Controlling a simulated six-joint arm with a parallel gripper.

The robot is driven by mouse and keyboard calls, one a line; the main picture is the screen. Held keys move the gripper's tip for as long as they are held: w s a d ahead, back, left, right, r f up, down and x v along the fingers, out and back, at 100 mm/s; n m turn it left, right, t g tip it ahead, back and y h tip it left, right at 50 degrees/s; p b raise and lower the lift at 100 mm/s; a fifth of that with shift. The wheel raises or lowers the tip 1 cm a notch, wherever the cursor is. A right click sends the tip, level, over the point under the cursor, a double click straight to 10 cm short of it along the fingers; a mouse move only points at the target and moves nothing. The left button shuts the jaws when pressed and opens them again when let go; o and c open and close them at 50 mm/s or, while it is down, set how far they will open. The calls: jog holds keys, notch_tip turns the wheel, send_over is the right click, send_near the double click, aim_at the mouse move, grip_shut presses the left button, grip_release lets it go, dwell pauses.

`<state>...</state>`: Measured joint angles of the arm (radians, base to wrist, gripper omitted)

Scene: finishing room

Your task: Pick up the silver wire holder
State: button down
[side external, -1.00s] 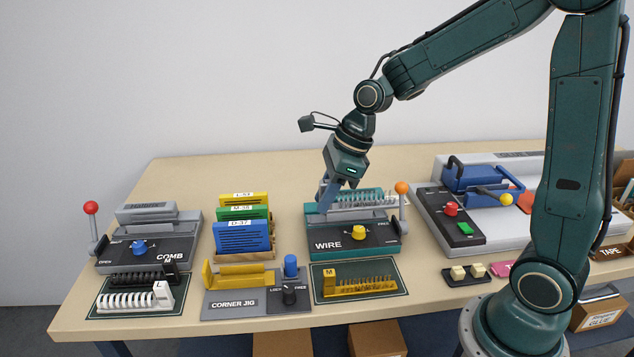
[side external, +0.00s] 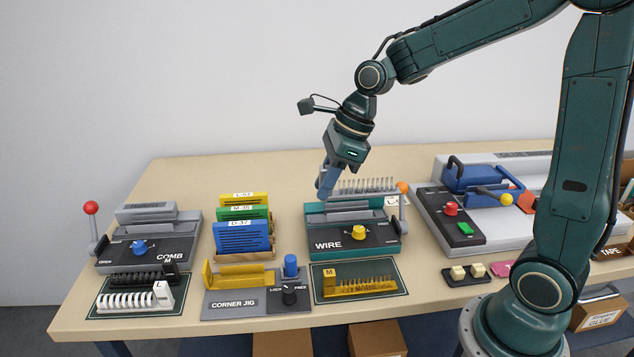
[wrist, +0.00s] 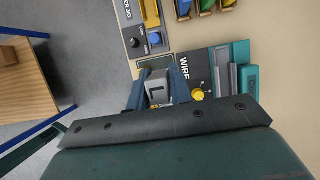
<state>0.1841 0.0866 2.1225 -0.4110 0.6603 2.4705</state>
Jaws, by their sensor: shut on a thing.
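The silver wire holder (side external: 364,186) is a row of silver wire loops, seen above the back of the teal WIRE machine (side external: 326,245). My gripper (side external: 326,185) is shut on its left end in the side view. In the wrist view my gripper (wrist: 158,88) has a grey end block marked L (wrist: 155,91) between its blue fingers. The holder looks raised and about level. Its wire row is hidden in the wrist view.
The orange-knobbed lever (side external: 402,190) stands close to the holder's right end. A gold wire holder (side external: 360,286) lies on a mat in front. Upright cards in a rack (side external: 243,252) stand to the left.

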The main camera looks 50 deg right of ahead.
jog(key=shift+w+d+f, duration=0.2)
jog(key=shift+w+d, duration=0.1)
jog(key=shift+w, duration=0.1)
jog(key=w+d+f, duration=0.8)
jog(key=w+d, duration=0.1)
jog(key=shift+w+d, duration=0.25)
jog(key=shift+d, duration=0.15)
